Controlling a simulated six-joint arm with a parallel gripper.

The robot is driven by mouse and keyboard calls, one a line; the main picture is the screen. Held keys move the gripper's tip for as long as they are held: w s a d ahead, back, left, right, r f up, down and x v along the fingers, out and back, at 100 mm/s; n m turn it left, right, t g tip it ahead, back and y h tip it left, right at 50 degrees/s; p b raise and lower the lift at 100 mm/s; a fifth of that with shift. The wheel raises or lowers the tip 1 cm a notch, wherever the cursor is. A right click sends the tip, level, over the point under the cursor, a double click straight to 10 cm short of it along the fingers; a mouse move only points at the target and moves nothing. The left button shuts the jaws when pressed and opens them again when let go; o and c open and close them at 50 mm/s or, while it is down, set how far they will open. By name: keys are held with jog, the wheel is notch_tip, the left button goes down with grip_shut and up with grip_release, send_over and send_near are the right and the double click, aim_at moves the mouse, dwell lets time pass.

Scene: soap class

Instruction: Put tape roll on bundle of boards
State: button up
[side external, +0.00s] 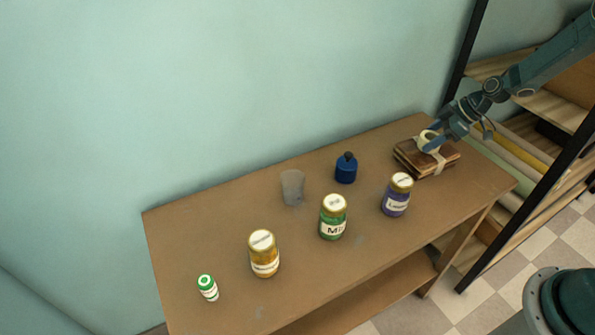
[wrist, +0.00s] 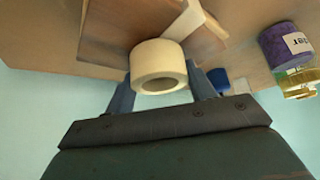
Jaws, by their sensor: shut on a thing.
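The cream tape roll (wrist: 158,62) is between the two fingers of my gripper (wrist: 160,88) in the wrist view. My gripper (side external: 428,145) is shut on it, and the roll (side external: 428,137) shows at the bundle in the side view. The bundle of boards (side external: 408,158) is dark brown wood tied with a pale band, lying at the right end of the table. It also shows behind the roll in the wrist view (wrist: 110,35). The roll is over or on the bundle's top; I cannot tell whether it touches.
A shelf rack (side external: 560,135) stands at the right.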

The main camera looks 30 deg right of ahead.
jog(key=shift+f, duration=0.2)
jog(key=o, duration=1)
jog(key=v, duration=1.2)
jog(key=shift+r, duration=0.15)
